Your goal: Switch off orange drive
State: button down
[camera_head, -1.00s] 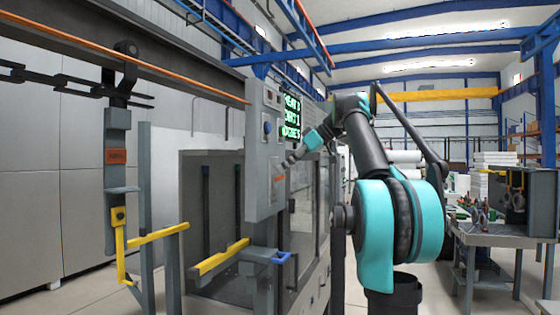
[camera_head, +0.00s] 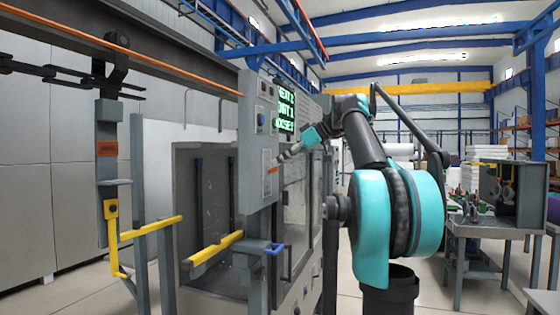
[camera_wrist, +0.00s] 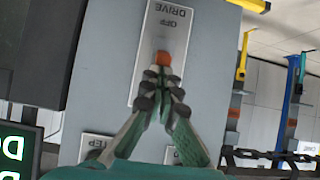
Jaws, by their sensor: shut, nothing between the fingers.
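The orange drive handle (camera_wrist: 163,58) sits on a pale upright plate (camera_wrist: 150,35) on the grey panel. Lettering that looks like "OFF" and "DRIVE" is at the plate's top end in the wrist view. In the head view the orange handle (camera_head: 272,170) shows low on the plate. My gripper (camera_wrist: 160,78) is shut and empty, its fingertips right beside the handle in the wrist view. I cannot tell whether they touch it. In the head view my gripper (camera_head: 282,157) points left at the panel, close to the handle.
The grey control panel (camera_head: 257,130) carries a blue knob (camera_head: 262,121); a green-lettered screen (camera_head: 285,110) is beside it. A yellow bar (camera_head: 215,248) and blue bracket (camera_head: 275,249) stick out below. A chain hook carrier (camera_head: 107,135) hangs at left. A workbench (camera_head: 490,228) stands at right.

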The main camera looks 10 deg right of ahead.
jog(key=shift+s+d+f+y, duration=0.1)
jog(key=shift+f+y, duration=0.05)
jog(key=shift+y, duration=0.15)
jog(key=f+t+y, duration=0.1)
jog(key=t+y, duration=0.1)
jog(key=y, duration=0.1)
jog(key=d+f+t+y, duration=0.1)
jog(key=shift+s+d+f+y, duration=0.1)
jog(key=shift+s+f+y, duration=0.2)
jog(key=shift+s+y, duration=0.1)
send_near(278, 169)
jog(key=d, duration=0.1)
jog(key=s+d+r, duration=0.1)
jog(key=d, duration=0.1)
jog(key=shift+s+d+r, duration=0.3)
jog(key=shift+d+r, duration=0.05)
dwell(0.3)
